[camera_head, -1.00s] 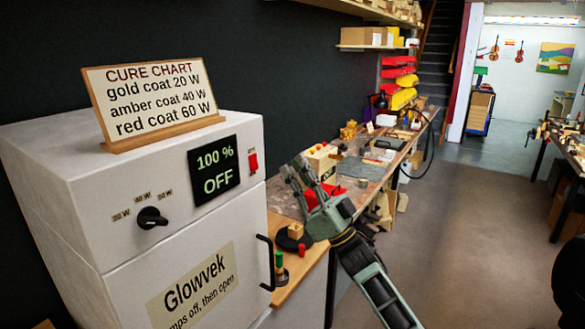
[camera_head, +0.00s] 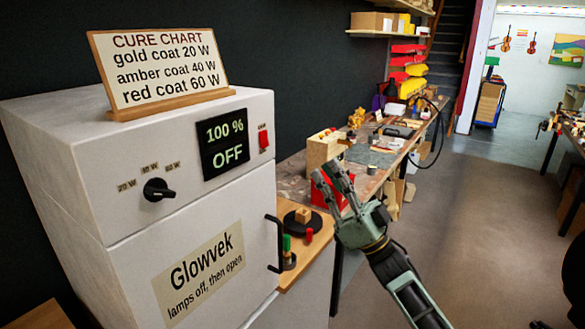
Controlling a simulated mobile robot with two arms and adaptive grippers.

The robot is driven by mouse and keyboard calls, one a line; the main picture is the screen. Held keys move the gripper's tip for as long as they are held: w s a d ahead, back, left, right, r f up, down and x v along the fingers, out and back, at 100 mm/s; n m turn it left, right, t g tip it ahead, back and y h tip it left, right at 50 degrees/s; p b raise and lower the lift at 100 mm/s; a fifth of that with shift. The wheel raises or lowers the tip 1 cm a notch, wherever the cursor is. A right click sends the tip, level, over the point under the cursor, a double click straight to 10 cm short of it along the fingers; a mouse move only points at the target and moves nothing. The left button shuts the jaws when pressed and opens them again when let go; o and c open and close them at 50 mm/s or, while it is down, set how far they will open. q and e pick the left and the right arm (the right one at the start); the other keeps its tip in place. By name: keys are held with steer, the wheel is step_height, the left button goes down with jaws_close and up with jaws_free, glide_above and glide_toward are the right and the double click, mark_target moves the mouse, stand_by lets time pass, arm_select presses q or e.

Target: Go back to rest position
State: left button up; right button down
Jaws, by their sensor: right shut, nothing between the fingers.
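My right gripper (camera_head: 334,178) is raised in the middle of the head view, in front of the workbench. It is shut and empty, with its fingers pointing up and left. It is to the right of the white curing cabinet (camera_head: 95,165) and apart from it. The cabinet's display (camera_head: 223,143) reads 100 % OFF. Its red switch (camera_head: 263,139) and black dial (camera_head: 158,189) are on the front. Its door, labelled Glowvek (camera_head: 205,265), looks closed. My left gripper does not show.
A cure chart (camera_head: 165,65) stands on the cabinet. A wooden ledge (camera_head: 305,262) beside it holds a black round stand and small coloured pieces. The long workbench (camera_head: 376,181) carries a wooden box (camera_head: 322,152) and a red container. The floor (camera_head: 480,230) at the right is clear.

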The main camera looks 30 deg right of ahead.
steer(key=shift+w, duration=0.1)
